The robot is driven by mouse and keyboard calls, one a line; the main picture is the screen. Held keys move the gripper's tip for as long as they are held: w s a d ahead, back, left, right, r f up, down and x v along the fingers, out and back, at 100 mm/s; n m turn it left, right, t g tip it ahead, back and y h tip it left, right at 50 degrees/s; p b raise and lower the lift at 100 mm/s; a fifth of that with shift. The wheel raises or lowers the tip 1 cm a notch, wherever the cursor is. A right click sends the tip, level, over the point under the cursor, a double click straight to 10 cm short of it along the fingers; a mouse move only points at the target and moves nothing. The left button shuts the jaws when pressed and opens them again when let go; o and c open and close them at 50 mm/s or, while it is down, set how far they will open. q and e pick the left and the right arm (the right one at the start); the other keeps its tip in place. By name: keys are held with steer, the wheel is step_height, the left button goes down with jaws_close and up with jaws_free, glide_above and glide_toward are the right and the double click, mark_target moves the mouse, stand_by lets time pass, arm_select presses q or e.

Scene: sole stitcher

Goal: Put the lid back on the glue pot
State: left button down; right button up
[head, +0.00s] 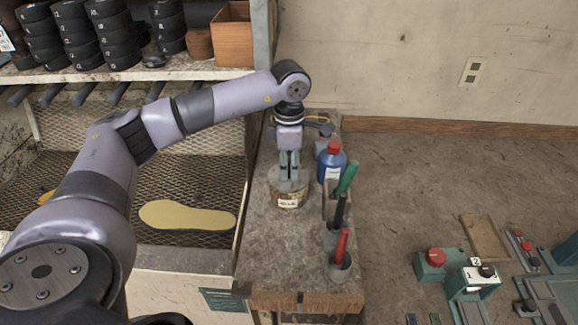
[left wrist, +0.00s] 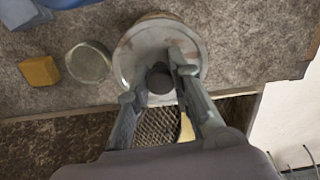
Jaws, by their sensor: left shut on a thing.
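The glue pot (head: 288,202) is a squat brown pot with a pale label, upright on the grey bench top. The grey round lid (head: 277,183) is at the pot's mouth; in the left wrist view the lid (left wrist: 130,62) covers the opening, with a sliver of tan pot past its far edge. I cannot tell whether it is fully seated or slightly raised. My left gripper (head: 289,178) points straight down over the pot. Its fingers (left wrist: 157,83) are shut on the lid's dark knob (left wrist: 159,79). My right gripper is out of view.
A blue bottle with a red cap (head: 331,162) and holders with green, black and red-handled tools (head: 341,262) stand close on the right. A round grey jar (left wrist: 88,62) and an orange block (left wrist: 38,71) lie beyond the pot. A yellow sole (head: 187,215) lies on the mesh.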

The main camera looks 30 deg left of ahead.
arm_select(q)
steer(key=c, duration=1.4)
jaws_free()
steer(key=shift+o, duration=0.4)
steer(key=o, duration=0.4)
steer(key=shift+o, duration=0.2)
steer(key=shift+r+p, duration=2.1)
steer(key=shift+r, duration=1.45)
